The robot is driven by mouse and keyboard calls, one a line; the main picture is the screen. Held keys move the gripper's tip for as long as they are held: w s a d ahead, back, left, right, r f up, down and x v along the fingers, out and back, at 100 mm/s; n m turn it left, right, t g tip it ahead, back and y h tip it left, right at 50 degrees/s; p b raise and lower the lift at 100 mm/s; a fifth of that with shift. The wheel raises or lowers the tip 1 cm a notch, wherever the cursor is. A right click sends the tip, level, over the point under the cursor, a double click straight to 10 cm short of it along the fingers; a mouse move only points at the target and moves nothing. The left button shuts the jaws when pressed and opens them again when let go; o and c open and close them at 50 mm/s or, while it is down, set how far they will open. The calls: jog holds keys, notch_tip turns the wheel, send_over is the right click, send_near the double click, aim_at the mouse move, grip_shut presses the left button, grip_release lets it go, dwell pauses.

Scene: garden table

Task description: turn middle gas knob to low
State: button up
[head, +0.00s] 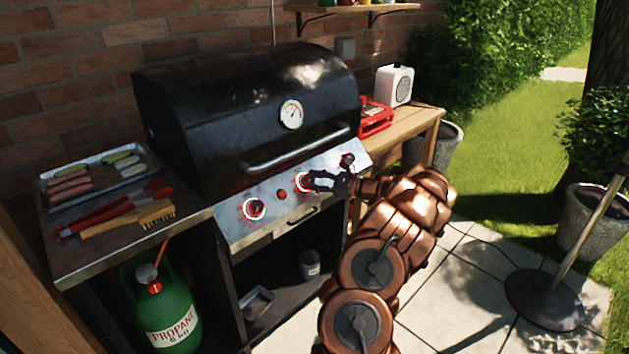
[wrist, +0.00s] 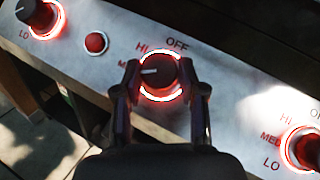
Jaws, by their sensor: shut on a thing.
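The middle gas knob (wrist: 160,75) is dark, with a glowing red-white ring, on the grill's silver front panel (head: 231,232). Its white pointer mark faces left in the wrist view, near the MED label, of which only the M shows. HI and OFF are readable above; LO is hidden behind my left finger. My gripper (wrist: 167,78) is shut on the knob, one finger on each side. In the head view my gripper (head: 324,181) reaches in from the right, and the middle knob (head: 302,181) partly shows past it.
The left knob (head: 254,208) and right knob (head: 347,160) also stand on the panel, with a red button (head: 281,194) left of the middle knob. The lid handle (head: 295,147) runs just above. A side shelf (head: 75,265) holds a food tray and tools.

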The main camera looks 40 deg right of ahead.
jog(key=shift+w+d+r+n+g+y, duration=0.15)
jog(key=shift+n+g+y, duration=0.3)
jog(key=shift+n, duration=0.55)
dwell(1.0)
jog(key=o, duration=1.1)
jog(key=shift+o, duration=0.2)
jog(key=v, duration=1.2)
